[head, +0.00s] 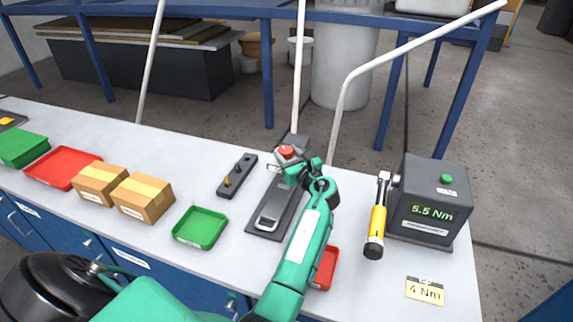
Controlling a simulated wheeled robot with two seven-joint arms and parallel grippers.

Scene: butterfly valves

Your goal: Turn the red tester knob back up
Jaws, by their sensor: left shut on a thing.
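The red tester knob (286,151) sits at the far part of a long dark grey fixture (264,217) on the bench. My left gripper (289,164) is at the knob, its arm coming up from the bottom of the picture, and it is shut on the knob. The gripper's wrist hides the near side of the knob and part of the fixture, so the knob's exact turn cannot be told. My right gripper is out of view.
A torque wrench with a yellow handle (378,219) leans by a dark box reading 5.5 Nm (431,208). A 4 Nm card (425,290) lies in front. Green tray (201,227), red tray (328,268) and cardboard boxes (143,197) stand nearby.

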